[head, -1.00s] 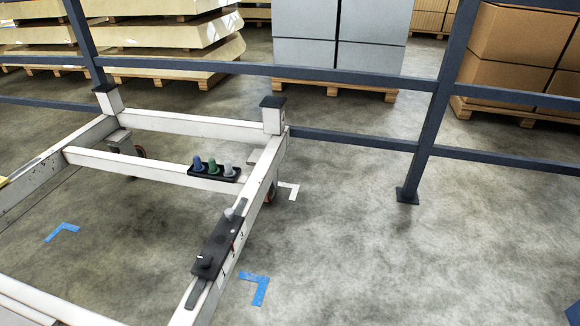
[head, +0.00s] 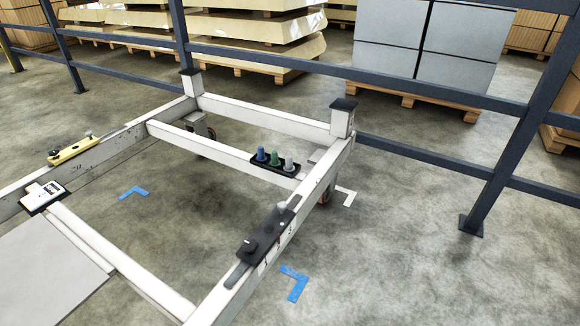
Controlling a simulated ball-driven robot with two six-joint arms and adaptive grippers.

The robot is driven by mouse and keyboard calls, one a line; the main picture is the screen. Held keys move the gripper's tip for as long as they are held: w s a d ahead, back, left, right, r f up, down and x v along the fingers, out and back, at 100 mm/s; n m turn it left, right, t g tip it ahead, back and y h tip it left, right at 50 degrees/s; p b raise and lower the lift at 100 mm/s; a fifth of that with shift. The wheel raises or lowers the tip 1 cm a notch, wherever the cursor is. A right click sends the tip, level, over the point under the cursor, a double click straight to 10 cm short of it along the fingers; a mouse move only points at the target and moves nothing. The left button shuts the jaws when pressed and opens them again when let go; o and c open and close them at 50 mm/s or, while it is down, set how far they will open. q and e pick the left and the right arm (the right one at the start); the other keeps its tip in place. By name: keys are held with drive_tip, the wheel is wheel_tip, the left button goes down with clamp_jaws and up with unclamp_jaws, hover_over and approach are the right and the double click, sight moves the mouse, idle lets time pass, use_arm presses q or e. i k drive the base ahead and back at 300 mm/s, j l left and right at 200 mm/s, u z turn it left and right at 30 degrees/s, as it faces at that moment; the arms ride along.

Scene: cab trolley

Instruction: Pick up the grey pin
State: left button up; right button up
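The grey pin (head: 290,163) stands upright at the right end of a small black holder (head: 262,168) on the trolley's inner crossbar. A green pin (head: 275,157) stands in the middle of the holder and a blue pin (head: 261,154) at its left end. Neither of my grippers shows in the head view.
The white trolley frame (head: 265,121) fills the left and middle. A black fixture (head: 262,240) sits on its right rail, a yellow one (head: 70,150) on its left rail. A blue railing (head: 350,72) runs behind. Floor at the right is clear.

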sight(289, 168)
drive_tip(key=u, duration=0.3)
drive_tip(key=i+l+u, duration=0.15)
drive_tip(key=u, duration=0.25)
drive_tip(key=i+l+u, duration=0.1)
drive_tip(key=u, duration=0.3)
drive_tip(key=l+u, duration=0.4)
drive_tip(key=i+j, duration=0.05)
